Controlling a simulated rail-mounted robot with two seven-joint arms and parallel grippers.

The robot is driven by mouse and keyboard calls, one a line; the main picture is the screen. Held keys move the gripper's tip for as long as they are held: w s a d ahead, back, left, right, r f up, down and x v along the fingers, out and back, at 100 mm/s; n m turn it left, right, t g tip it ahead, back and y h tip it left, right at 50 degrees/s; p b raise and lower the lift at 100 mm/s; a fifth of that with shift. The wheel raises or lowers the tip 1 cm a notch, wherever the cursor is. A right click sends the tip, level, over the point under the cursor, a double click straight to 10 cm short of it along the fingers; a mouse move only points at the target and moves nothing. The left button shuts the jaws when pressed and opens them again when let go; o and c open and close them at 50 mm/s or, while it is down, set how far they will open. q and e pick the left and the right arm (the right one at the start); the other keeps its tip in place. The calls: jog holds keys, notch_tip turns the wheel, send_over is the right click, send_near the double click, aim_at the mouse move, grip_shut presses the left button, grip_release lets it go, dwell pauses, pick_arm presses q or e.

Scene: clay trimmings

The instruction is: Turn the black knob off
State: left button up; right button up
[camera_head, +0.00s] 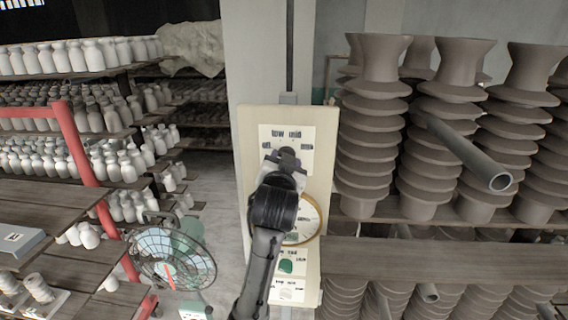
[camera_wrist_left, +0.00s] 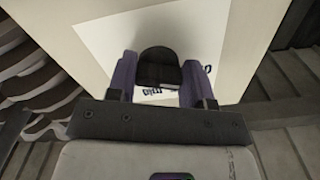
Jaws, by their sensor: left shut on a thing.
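The black knob (camera_wrist_left: 158,62) sits on a white label with dark print on the cream panel (camera_head: 247,190). In the head view, the label above the knob reads "low" and "mid", with "off" at the left. My left gripper (camera_wrist_left: 157,82) has its two purple fingers on either side of the knob and is shut on it. In the head view my left arm comes up from the bottom and largely covers the knob. The knob's exact pointing direction is hard to tell. My right gripper is not in view.
Below on the panel are a round dial (camera_head: 307,220), partly behind my arm, and a green knob (camera_head: 286,266). A fan (camera_head: 172,258) stands at the lower left. Racks of white bottles (camera_head: 70,57) fill the left; ribbed clay pieces (camera_head: 378,110) and a grey pipe (camera_head: 465,152) are at right.

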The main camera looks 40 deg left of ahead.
pick_arm(q)
jog(key=o, duration=0.9)
jog(key=shift+b+v, duration=1.75)
jog(key=shift+v, duration=5.2)
